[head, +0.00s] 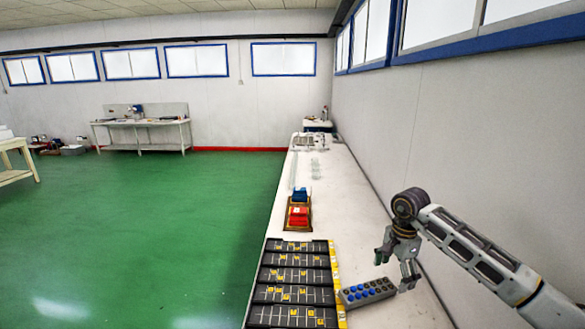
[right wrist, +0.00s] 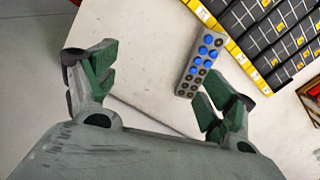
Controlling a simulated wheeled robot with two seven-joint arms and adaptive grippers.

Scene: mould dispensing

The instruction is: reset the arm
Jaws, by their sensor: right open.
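My right gripper (head: 396,268) hangs over the white table at the right in the head view, close to the right end of a grey mould block. In the right wrist view its two green-padded fingers (right wrist: 158,88) stand wide apart with nothing between them. The grey mould block (head: 367,291) has blue pieces in several of its holes, while other holes look dark. It also shows in the right wrist view (right wrist: 202,65), lying on the table beyond the fingers and apart from them. My left gripper is not in view.
Black trays with yellow pieces (head: 292,275) lie left of the block. Behind them a wooden tray (head: 287,220) holds red and blue bins (head: 299,215). The white table (head: 345,200) runs along the right wall (head: 450,130). Green floor (head: 150,220) lies open to the left.

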